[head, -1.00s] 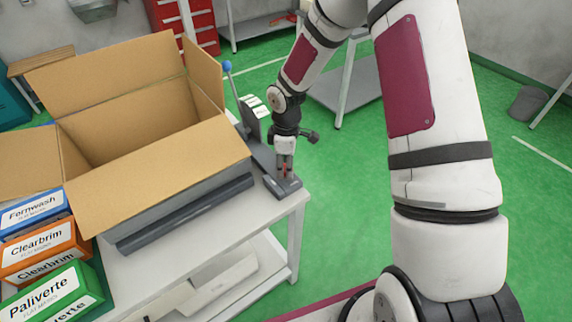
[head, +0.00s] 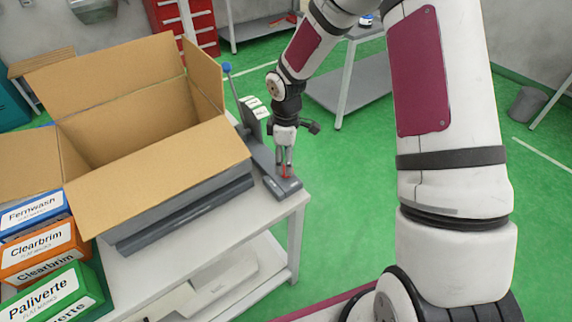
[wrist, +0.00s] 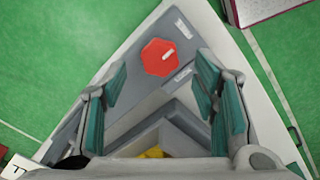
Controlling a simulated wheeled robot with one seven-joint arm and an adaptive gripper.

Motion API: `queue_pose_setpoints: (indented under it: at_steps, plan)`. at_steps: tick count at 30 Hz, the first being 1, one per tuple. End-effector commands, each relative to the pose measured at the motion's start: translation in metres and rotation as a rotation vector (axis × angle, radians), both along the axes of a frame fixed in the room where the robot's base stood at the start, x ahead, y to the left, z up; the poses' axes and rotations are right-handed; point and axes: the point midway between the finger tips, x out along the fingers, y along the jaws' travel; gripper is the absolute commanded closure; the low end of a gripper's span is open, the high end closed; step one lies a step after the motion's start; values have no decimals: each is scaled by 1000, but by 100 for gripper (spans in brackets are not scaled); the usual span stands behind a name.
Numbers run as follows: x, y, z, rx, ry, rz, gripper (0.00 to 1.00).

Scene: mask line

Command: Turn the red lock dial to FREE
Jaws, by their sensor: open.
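The red lock dial (wrist: 156,62) is an eight-sided knob on a grey plate (wrist: 128,92) in the wrist view. Its short white mark lies right of centre. Two small pale labels sit beside it, one up and right (wrist: 183,28), one lower right (wrist: 183,75); their words are too small to read. In the head view the red dial (head: 286,172) is at the near right end of the grey fixture on the bench. My gripper (head: 285,162) points down just above it, open and empty. In the wrist view its teal-padded fingers (wrist: 160,82) stand apart with the dial showing beyond them.
Labelled cartons (head: 45,245) are at the far left. Green floor is clear right of the bench.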

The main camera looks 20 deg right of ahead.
Motion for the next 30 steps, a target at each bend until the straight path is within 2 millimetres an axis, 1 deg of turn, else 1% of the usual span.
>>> queue_pose_setpoints:
  at_steps: [1, 6, 9, 12, 18, 30]
  plan:
    - [1, -1, 13, 0, -5, -3, 46]
    - [1, -1, 47, -1, -4, -2, 46]
    - [1, 0, 63, 0, -3, -1, 46]
    - [1, 0, 75, -1, -2, -1, 46]
    - [0, 0, 85, 0, 1, 0, 46]
    - [0, 0, 85, 0, 1, 0, 46]
